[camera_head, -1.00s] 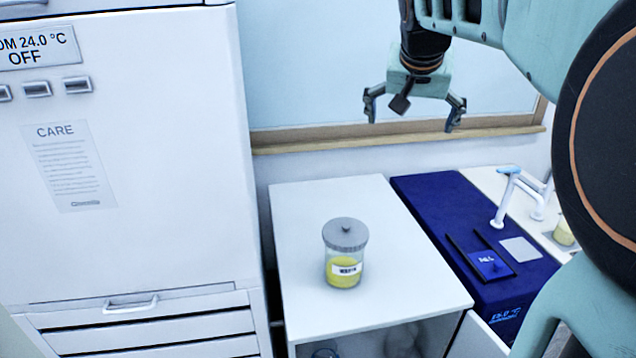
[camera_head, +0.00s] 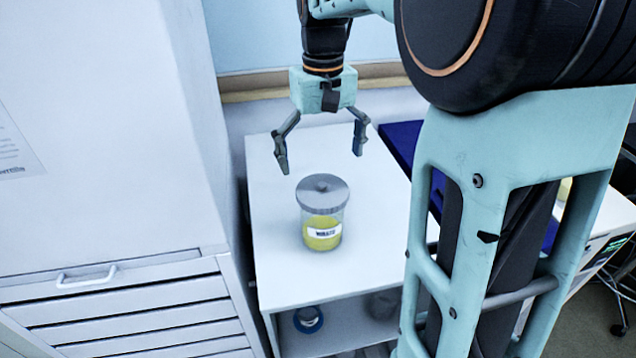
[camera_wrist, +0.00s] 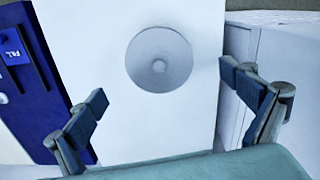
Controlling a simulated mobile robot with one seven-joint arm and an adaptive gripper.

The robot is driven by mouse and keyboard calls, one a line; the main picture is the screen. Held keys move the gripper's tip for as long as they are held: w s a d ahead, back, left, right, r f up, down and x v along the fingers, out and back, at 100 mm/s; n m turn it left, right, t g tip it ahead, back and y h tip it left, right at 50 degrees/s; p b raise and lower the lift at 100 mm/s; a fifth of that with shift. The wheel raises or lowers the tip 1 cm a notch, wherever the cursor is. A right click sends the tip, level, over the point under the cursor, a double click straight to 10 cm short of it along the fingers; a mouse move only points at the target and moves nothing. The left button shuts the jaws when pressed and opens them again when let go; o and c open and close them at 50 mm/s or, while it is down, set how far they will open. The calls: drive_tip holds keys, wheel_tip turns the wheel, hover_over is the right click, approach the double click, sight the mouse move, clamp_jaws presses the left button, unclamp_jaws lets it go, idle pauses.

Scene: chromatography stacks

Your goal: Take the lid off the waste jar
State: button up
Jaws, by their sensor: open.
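The waste jar (camera_head: 322,232) stands upright on the white cabinet top in the head view. It is clear, with yellow contents and a white label. Its grey round lid (camera_head: 322,193) with a small centre knob is on the jar. In the wrist view the lid (camera_wrist: 159,59) shows from above, with its knob in the middle, and hides the jar. My gripper (camera_head: 321,161) is open and empty, with its fingers spread above and a little behind the lid in the head view. In the wrist view the lid lies beyond and between the fingertips (camera_wrist: 165,88), apart from them.
The white cabinet top (camera_head: 275,270) is clear around the jar. A tall white appliance (camera_head: 120,150) stands close on the left. A blue unit (camera_wrist: 35,75) is beside the cabinet, partly hidden by my arm in the head view. Items sit on the shelf below.

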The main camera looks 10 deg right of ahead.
sight(324, 186)
drive_tip(key=f, duration=0.6)
drive_tip(key=shift+s+d+f, duration=0.15)
drive_tip(key=shift+s+f, duration=0.05)
drive_tip(key=shift+f, duration=0.2)
drive_tip(key=c, duration=1)
